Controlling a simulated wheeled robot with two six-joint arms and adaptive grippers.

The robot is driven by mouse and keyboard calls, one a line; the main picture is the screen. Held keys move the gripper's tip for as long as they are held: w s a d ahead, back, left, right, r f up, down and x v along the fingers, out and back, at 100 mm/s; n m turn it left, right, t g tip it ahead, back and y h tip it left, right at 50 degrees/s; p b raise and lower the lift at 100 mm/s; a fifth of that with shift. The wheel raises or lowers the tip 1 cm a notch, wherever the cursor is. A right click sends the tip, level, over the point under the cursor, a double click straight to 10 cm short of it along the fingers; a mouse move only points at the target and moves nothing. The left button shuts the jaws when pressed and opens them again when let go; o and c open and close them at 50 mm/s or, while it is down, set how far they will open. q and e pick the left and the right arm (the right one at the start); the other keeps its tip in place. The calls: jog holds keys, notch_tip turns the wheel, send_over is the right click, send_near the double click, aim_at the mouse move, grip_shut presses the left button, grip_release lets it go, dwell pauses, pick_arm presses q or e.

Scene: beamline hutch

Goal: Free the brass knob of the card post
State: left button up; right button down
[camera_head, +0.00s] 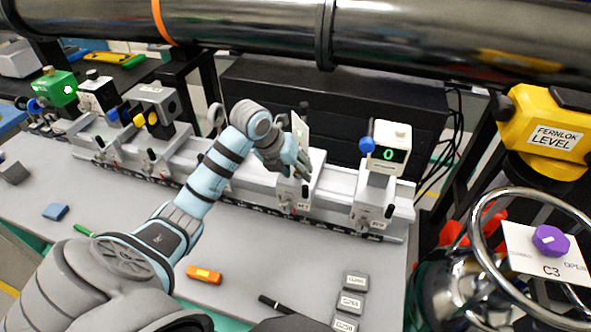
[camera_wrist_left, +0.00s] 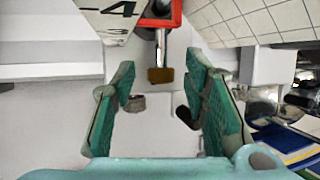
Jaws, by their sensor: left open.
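In the left wrist view, a brown, brass-coloured knob (camera_wrist_left: 160,75) hangs at the end of a short metal stem. The stem comes down from a red-framed part (camera_wrist_left: 163,20) at the top. The knob lies between and beyond my left gripper's green fingers and looks clear of both. My left gripper (camera_wrist_left: 160,110) is open and empty. In the head view my left gripper (camera_head: 298,170) reaches the carriage on the rail, just below an upright pale card (camera_head: 299,130). The knob is hidden there behind the hand. My right gripper is not in view.
A display post (camera_head: 388,155) reading 0 with a blue knob stands right of the hand. A thick dark pipe (camera_head: 250,22) crosses above. Several grey blocks (camera_head: 351,302) and an orange block (camera_head: 204,274) lie on the bench. A steel wheel (camera_head: 480,235) stands at right.

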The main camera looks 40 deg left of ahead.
pick_arm(q)
jog(key=shift+s+d+r, duration=0.1)
jog(key=shift+s, duration=0.15)
jog(key=shift+c, duration=0.5)
jog(key=shift+w, duration=0.15)
grip_shut()
jog(key=shift+f+t+h+b, duration=0.3)
jog(key=shift+h+b, duration=0.2)
jog(key=shift+b, duration=0.1)
jog(key=shift+r, duration=0.1)
jog(key=shift+o, duration=0.5)
grip_release()
jog(key=shift+r, duration=0.1)
jog(key=v, duration=1.2)
jog(key=shift+a, duration=0.25)
